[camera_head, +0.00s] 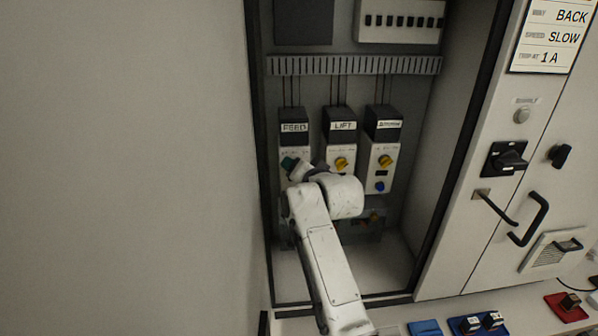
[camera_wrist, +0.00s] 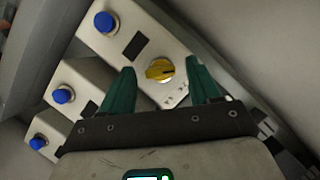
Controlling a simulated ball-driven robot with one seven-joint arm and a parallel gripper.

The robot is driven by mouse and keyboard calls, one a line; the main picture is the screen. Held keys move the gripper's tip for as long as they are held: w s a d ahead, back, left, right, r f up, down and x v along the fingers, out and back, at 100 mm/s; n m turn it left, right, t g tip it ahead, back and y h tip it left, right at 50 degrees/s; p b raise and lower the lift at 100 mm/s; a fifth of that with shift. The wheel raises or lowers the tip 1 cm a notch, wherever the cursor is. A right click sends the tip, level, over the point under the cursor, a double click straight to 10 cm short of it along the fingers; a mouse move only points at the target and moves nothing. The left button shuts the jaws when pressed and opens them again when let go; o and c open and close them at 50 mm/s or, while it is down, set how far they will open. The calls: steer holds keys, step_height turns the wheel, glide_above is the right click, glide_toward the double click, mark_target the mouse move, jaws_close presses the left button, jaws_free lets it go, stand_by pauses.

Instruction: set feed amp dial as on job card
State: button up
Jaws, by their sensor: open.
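The FEED unit (camera_head: 294,129) is the leftmost of three units in the open cabinet; my gripper (camera_head: 292,166) is in front of its face and hides its dial in the head view. In the wrist view a yellow dial (camera_wrist: 159,69) with a dark pointer mark lies between the two green fingertips of my gripper (camera_wrist: 161,68). The fingers are open, one on each side of the dial; contact cannot be told. The scale marks beside it are too small to read. The job card (camera_head: 545,38) at top right reads BACK, SLOW and trip at 1 A.
The LIFT unit (camera_head: 343,128) and a third unit (camera_head: 383,126) stand to the right, each with a yellow dial. In the wrist view, a blue button (camera_wrist: 106,22) sits on the nearest unit. The cabinet's left edge is close to my arm.

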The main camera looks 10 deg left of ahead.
steer(key=b+v, duration=0.2)
steer(key=v, duration=0.8)
steer(key=shift+s+d, duration=0.15)
steer(key=shift+s, duration=0.15)
steer(key=shift+r, duration=0.15)
